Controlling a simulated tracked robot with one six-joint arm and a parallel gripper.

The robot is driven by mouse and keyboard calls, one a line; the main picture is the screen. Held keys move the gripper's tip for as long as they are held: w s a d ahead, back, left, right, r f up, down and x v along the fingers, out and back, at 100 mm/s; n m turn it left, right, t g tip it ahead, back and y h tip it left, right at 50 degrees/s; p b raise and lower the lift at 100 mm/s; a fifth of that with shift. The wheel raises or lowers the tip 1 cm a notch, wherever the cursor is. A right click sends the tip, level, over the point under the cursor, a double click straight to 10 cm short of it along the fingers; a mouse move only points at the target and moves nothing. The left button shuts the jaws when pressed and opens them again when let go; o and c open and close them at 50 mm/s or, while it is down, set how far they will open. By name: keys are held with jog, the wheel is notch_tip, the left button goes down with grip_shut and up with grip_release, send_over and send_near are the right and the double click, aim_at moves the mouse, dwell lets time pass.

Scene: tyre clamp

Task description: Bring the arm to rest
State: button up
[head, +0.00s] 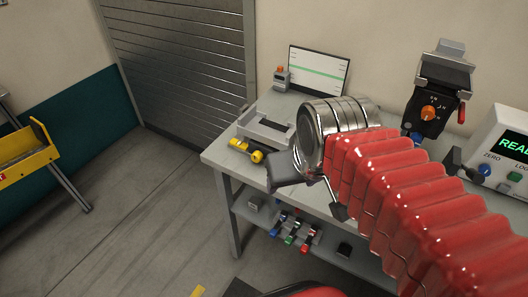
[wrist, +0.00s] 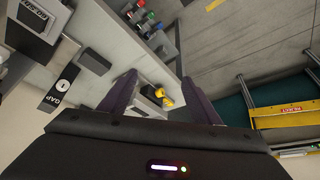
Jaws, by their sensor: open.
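My gripper (head: 318,188) shows in the head view at the end of my red-sleeved arm, in front of the workbench's front edge. Its dark jaws stand apart, with nothing seen between them. In the wrist view my gripper (wrist: 160,78) shows two dark purple fingers spread wide and empty. The yellow-and-black tool (wrist: 163,98) appears between them, beyond on the bench. My arm reaches in from the lower right of the head view and hides part of the bench top.
The workbench (head: 217,160) holds a grey fixture (head: 265,132), the yellow tool (head: 257,156), a screen (head: 319,71), a dial device (head: 428,112) and a readout box (head: 510,150). Several coloured items sit on its lower shelf. A yellow reject bin (head: 28,160) stands left.

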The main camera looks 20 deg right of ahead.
jog(key=a, duration=0.1)
jog(key=s+a+n, duration=0.1)
jog(key=shift+a+f+t, duration=0.3)
jog(key=shift+f, duration=0.05)
jog(key=shift+c, duration=0.6)
